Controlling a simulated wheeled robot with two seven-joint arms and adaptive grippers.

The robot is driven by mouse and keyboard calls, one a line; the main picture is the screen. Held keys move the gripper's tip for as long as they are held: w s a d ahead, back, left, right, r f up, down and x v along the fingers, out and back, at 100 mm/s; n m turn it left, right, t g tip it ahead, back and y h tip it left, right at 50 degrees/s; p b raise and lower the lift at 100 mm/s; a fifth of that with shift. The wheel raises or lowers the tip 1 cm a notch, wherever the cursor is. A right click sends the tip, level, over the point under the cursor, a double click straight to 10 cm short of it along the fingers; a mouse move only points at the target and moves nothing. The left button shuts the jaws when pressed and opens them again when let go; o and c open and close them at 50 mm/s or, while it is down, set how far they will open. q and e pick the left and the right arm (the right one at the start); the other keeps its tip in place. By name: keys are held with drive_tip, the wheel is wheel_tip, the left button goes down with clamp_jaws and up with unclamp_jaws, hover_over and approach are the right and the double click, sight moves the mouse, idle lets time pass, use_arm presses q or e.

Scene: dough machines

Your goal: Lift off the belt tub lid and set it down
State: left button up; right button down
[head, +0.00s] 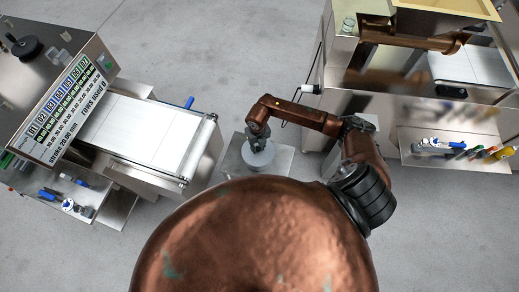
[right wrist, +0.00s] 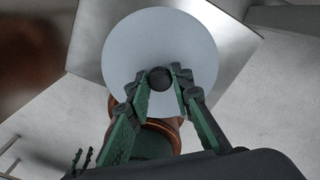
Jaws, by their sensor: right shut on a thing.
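The belt tub lid is a round, pale grey-blue disc (head: 258,155) in the middle of the head view, over a small metal table. It fills the upper middle of the right wrist view (right wrist: 190,45), with a dark round knob (right wrist: 160,78) at its centre. My right gripper (head: 257,142) is above the lid. In the right wrist view its two green fingers (right wrist: 162,80) close on the knob from both sides. A copper-coloured round shape (right wrist: 163,125) shows below the lid there. Whether the lid touches the table cannot be told. My left gripper is not in view.
The small metal table (head: 285,160) stands between two machines. A white belt machine (head: 140,130) is at the left, with a tool shelf (head: 115,208) in front. Another machine (head: 385,80) is at the right, with a tool shelf (head: 415,160). Grey floor lies between.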

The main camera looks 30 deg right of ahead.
sight(258, 148)
drive_tip(key=shift+r+p, duration=2.05)
drive_tip(key=shift+r, duration=1)
